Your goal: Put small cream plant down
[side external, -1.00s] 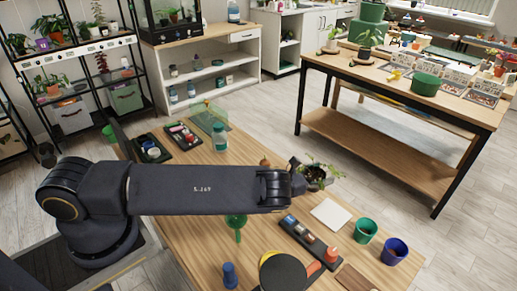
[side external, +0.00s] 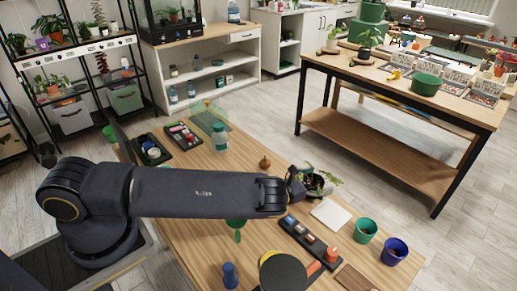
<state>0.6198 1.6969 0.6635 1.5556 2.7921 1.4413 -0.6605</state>
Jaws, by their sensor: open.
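The small plant (side external: 322,181) has green leaves and dark soil, and stands at the far edge of the wooden table, right of my arm's end. Little of its pot shows, so I cannot make out a cream colour. My gripper (side external: 302,187) is open, close against the plant's left side. It is dark and partly hidden by my arm, and its fingertips are hard to see. I cannot tell whether it touches the pot.
A white square (side external: 331,213), a green pot (side external: 366,231) and a blue pot (side external: 395,251) are right of the plant. A dark tray (side external: 310,245) with small items lies in front. An orange round object (side external: 265,163) is behind my arm. Bare wood lies around it.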

